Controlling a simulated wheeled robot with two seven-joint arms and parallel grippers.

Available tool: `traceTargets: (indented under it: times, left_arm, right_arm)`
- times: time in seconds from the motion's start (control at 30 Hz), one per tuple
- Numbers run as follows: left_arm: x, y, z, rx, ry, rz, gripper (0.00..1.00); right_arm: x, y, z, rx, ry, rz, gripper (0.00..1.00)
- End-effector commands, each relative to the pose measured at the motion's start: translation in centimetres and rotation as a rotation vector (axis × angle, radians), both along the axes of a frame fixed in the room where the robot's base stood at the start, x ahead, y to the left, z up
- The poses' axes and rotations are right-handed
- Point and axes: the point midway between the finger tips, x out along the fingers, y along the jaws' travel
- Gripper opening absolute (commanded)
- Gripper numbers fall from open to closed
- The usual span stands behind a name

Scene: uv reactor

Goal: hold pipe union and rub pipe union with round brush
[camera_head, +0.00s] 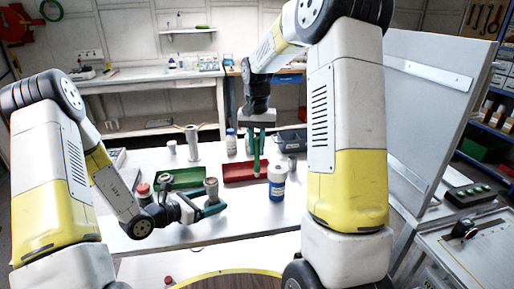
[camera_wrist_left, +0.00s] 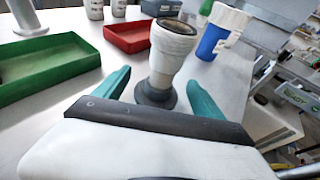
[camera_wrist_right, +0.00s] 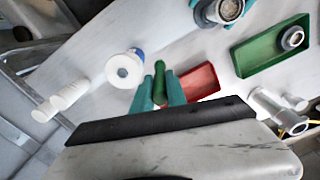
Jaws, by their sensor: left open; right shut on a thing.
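The pipe union (camera_head: 211,188), a pale grey ribbed cylinder with an open top, stands upright on a dark round base on the table. In the left wrist view, the pipe union (camera_wrist_left: 172,55) is between the spread teal fingers of my left gripper (camera_wrist_left: 160,95), with gaps on both sides. My right gripper (camera_head: 257,143) is shut on a green handle, apparently the round brush (camera_head: 257,163), hanging downward above the red tray. In the right wrist view, the brush (camera_wrist_right: 159,82) shows between the fingers; its bristles cannot be made out.
A green tray (camera_head: 165,186) lies left of the pipe union, and a red tray (camera_head: 232,178) lies behind it. A grey stand (camera_head: 193,150) and a dark bin (camera_head: 293,141) are at the back.

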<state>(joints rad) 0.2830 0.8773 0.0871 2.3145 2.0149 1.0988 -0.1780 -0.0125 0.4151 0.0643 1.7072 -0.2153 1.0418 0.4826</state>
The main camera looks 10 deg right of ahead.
Motion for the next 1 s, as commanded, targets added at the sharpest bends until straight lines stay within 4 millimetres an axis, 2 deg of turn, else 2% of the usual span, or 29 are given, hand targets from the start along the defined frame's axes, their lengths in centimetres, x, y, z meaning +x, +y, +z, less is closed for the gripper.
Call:
traceTargets:
  times: [0.37,0.6,0.7,1.0]
  left_arm:
    - [0.22,-0.29,-0.09,0.000,0.000,0.000,0.78]
    - [0.21,-0.28,-0.09,0.001,-0.001,0.001,0.31]
    - [0.21,-0.27,-0.08,0.001,-0.001,0.001,0.15]
    - [0.22,-0.26,-0.08,0.001,-0.001,0.001,0.15]
  right_arm:
    - [0.00,0.00,0.01,0.000,0.000,0.000,0.00]
    - [0.00,0.00,0.01,0.000,0.000,0.000,0.00]
    - [0.00,0.00,0.01,0.000,0.000,0.000,0.00]
    - [0.01,0.07,0.06,0.000,0.000,0.000,0.00]
